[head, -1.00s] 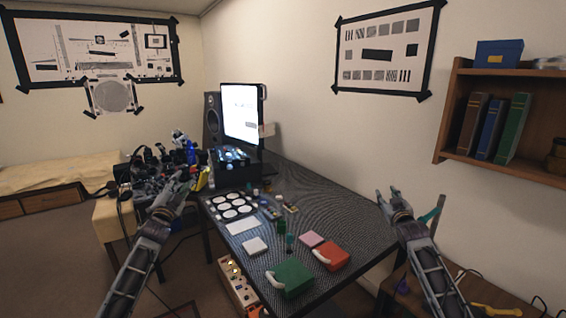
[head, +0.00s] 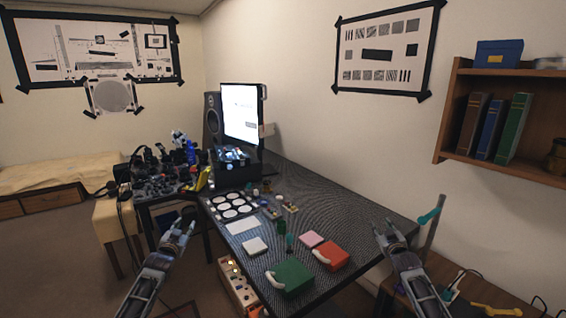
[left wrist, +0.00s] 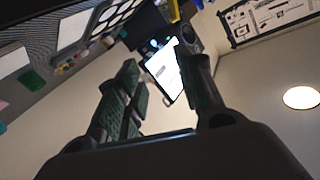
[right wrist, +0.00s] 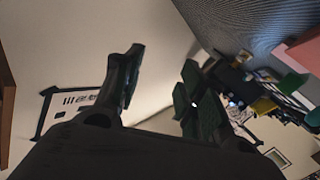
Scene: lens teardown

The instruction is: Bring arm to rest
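My left gripper (head: 184,227) is in the lower left of the head view, in front of the table's left edge. Its two fingers stand apart with nothing between them in the left wrist view (left wrist: 158,70). My right gripper (head: 388,231) is over the table's right edge in the head view. Its fingers are also apart and empty in the right wrist view (right wrist: 160,72). Both forearms come up from the bottom of the head view, and neither gripper visibly touches anything.
The dark table (head: 340,205) carries a green box (head: 291,277), a red box (head: 331,255), a pink block (head: 311,239), a white block (head: 255,245) and a lit monitor (head: 241,113). A grey pole with a teal part (head: 429,216) stands beside my right arm. A wooden shelf (head: 520,73) is at right.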

